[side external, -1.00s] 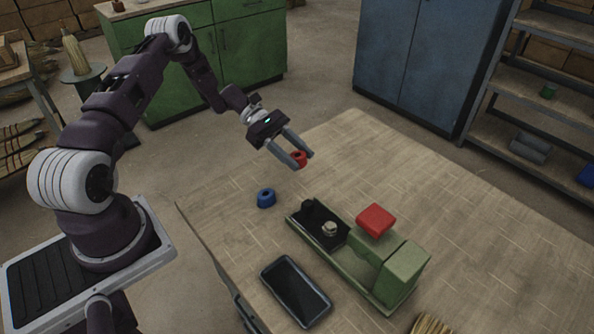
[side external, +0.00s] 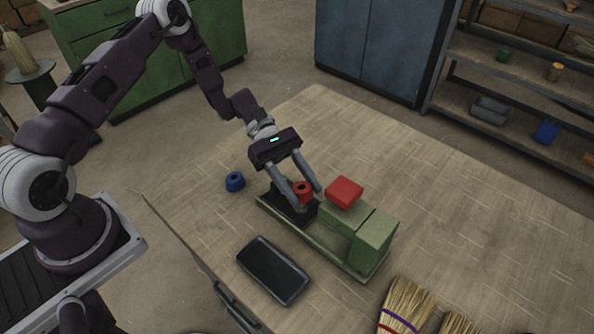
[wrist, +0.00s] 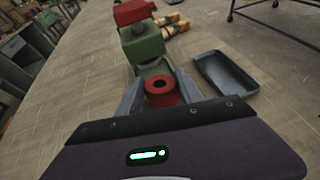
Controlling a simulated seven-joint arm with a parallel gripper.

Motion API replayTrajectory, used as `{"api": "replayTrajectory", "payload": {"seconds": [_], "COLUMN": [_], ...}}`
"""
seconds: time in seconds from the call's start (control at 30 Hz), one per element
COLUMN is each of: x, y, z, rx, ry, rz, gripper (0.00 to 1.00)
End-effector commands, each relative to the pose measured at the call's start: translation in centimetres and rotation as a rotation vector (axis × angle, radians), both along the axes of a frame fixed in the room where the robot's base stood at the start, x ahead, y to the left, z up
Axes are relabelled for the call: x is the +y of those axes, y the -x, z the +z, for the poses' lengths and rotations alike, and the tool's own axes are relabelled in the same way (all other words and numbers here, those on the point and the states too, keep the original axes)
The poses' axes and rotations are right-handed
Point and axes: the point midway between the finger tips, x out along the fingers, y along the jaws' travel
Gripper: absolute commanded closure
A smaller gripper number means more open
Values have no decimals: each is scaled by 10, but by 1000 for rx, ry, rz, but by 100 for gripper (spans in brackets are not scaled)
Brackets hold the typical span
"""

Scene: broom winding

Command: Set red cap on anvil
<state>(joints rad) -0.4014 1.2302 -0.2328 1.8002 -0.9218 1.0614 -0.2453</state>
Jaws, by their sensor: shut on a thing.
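My gripper (side external: 303,196) is shut on the red cap (side external: 302,187), a short ring with a dark hole in its top. The cap is upright between the fingertips, over the black end (side external: 277,202) of the green fixture (side external: 372,238). The pale metal stud there, likely the anvil, is hidden behind the cap and fingers; I cannot tell whether the cap touches it. The wrist view shows the cap (wrist: 161,91) between both fingers, in front of the green block (wrist: 143,45). A red block (side external: 344,191) sits on the fixture's far side.
Straw brooms (side external: 407,303) lie at the front right. The table's back and right are clear.

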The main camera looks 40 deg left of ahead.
Motion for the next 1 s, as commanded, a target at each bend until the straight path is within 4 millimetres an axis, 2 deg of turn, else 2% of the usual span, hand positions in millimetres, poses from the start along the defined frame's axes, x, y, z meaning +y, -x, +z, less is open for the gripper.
{"api": "replayTrajectory", "payload": {"seconds": [0.1, 0.3, 1.0], "x": [0, 0, 1], "y": [0, 0, -1], "z": [-15, -29, -31], "rx": [3, 1, 0], "ry": [0, 1, 0], "rz": [1, 1, 2], "gripper": [94, 95, 95]}}
